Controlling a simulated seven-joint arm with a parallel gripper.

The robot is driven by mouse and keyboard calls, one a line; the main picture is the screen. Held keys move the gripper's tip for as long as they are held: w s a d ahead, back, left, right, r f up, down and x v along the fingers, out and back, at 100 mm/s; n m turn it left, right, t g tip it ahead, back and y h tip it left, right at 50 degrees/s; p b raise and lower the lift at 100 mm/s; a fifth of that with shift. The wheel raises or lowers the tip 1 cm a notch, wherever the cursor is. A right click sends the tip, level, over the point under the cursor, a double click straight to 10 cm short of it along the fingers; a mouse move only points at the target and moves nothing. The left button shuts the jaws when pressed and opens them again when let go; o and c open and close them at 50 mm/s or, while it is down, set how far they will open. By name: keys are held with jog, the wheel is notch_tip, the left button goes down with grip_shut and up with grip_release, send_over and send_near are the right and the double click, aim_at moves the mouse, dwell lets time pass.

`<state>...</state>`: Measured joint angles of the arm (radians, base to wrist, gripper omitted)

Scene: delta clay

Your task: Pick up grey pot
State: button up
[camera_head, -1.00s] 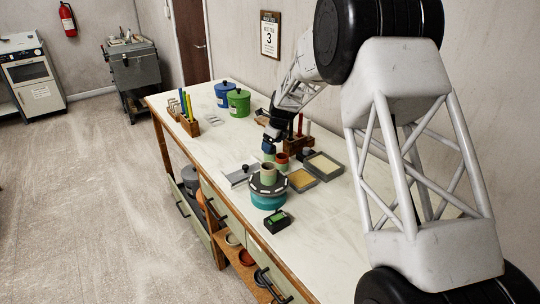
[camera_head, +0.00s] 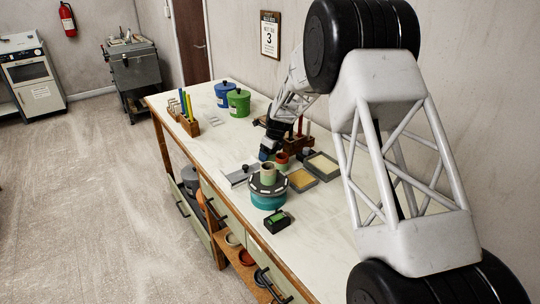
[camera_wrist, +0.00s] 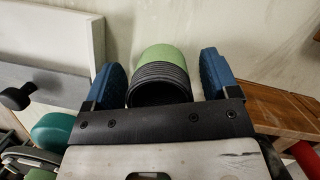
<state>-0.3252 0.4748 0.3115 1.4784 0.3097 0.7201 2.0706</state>
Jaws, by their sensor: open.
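In the wrist view, a dark grey ribbed pot with a pale green end (camera_wrist: 160,75) stands between the blue fingers of my gripper (camera_wrist: 163,62). The fingers are open on either side of it, with a gap visible at each side. In the head view, my gripper (camera_head: 264,154) is low over the bench behind the turntable; the pot there is mostly hidden. I cannot tell for sure that this is the grey pot. Another grey rounded vessel (camera_head: 190,174) sits on the shelf under the bench.
A teal turntable (camera_head: 267,200) bearing a pale green pot (camera_head: 268,171) stands close in front of my gripper. A terracotta pot (camera_head: 281,161), shallow trays (camera_head: 301,181) and a wooden rack (camera_head: 300,142) are to the right. A grey board with a knob (camera_head: 241,176) lies left.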

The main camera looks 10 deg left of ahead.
dwell(0.5)
jog(key=c, duration=1)
jog(key=shift+r, duration=0.1)
jog(key=shift+c, duration=0.2)
notch_tip(320, 180, up, 10)
dwell(0.3)
jog(key=o, duration=0.4)
jog(key=shift+c, duration=1)
jog(key=s+d, duration=1.3)
jog(key=shift+d+r, duration=0.15)
jog(key=shift+d, duration=0.2)
